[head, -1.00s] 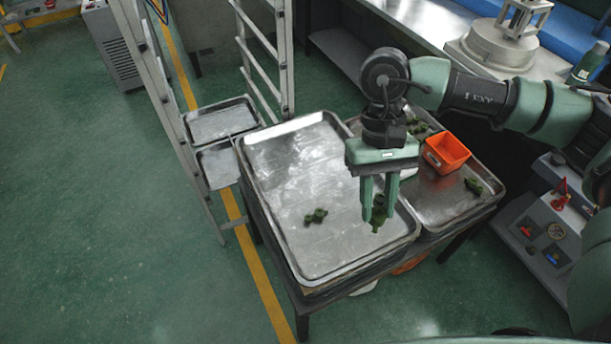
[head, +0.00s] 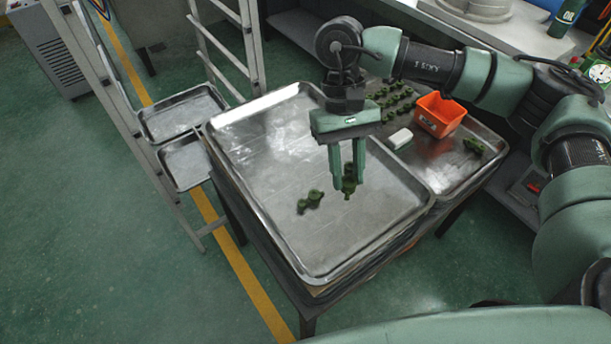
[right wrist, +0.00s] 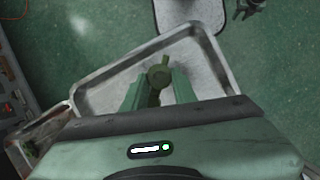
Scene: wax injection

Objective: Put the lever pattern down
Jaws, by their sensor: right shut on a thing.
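My right gripper (head: 347,182) points down over the large metal tray (head: 265,135), right of its middle. It is shut on a dark green lever pattern (head: 349,190), which hangs low between the fingertips. I cannot tell whether the pattern touches the tray. In the right wrist view the held pattern (right wrist: 158,76) sits between the two green fingers, its round end showing. A second green lever pattern (head: 310,202) lies on the tray, a little left of the held one and apart from it. My left gripper is not in view.
A second metal tray (head: 455,178) on the right holds an orange bin (head: 438,115), a pale block (head: 400,138) and several green patterns (head: 392,101). A ladder-like rack (head: 228,50) and two small trays (head: 183,113) stand at left. The large tray's left and far parts are clear.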

